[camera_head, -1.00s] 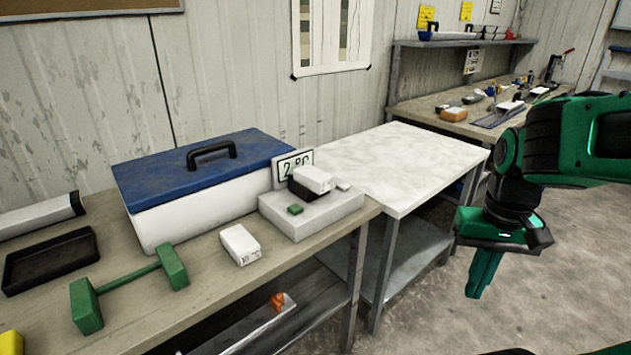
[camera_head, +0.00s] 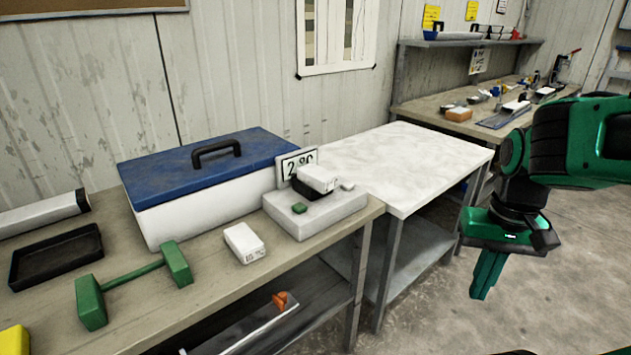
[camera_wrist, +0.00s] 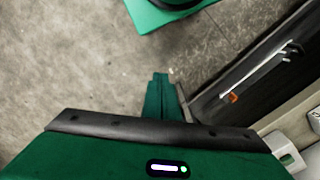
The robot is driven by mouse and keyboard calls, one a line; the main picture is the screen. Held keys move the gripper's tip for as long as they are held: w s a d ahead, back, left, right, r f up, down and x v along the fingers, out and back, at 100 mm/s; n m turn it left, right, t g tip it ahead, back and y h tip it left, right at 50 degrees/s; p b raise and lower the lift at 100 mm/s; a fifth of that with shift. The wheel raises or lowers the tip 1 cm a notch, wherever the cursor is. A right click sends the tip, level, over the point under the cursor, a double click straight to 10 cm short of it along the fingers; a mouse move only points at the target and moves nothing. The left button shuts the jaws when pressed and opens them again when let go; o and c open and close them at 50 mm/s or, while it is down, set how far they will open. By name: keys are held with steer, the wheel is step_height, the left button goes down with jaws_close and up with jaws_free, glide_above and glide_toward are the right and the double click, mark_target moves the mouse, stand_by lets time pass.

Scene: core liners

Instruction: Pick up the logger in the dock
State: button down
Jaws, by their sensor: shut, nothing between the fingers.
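A white block (camera_head: 319,177), apparently the logger, sits slightly tilted in a black holder (camera_head: 308,189), apparently the dock. The holder is on top of a pale grey base (camera_head: 322,217) on the bench. A second white block (camera_head: 244,243) with small dark print lies loose on the bench in front of that base. My gripper (camera_head: 478,294) is shut and empty, pointing down over the floor, right of the bench and well away from the blocks. Its closed fingers (camera_wrist: 160,80) also show in the wrist view.
A green dumbbell-shaped piece (camera_head: 134,279) and black tray (camera_head: 55,257) lie left. A bare white-topped table (camera_head: 400,160) adjoins the bench. Open floor lies below my gripper.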

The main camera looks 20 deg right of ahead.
steer(key=c, duration=2.1)
jaws_free()
steer(key=shift+s+r, duration=0.1)
steer(key=shift+s, duration=0.1)
steer(key=o, duration=0.6)
steer(key=shift+w+r+n+t, duration=0.1)
steer(key=shift+w+n+t, duration=0.2)
steer(key=shift+n, duration=0.1)
steer(key=o, duration=0.7)
steer(key=w+f+n+t, duration=0.1)
steer(key=w+n, duration=0.1)
steer(key=w, duration=0.5)
steer(key=shift+w+a+n+t, duration=0.3)
steer(key=shift+w+a+n, duration=0.05)
steer(key=shift+n, duration=0.05)
steer(key=n+t+y, duration=0.6)
steer(key=n+t, duration=0.2)
steer(key=t, duration=0.2)
glide_toward(317, 171)
steer(key=shift+x, duration=5.15)
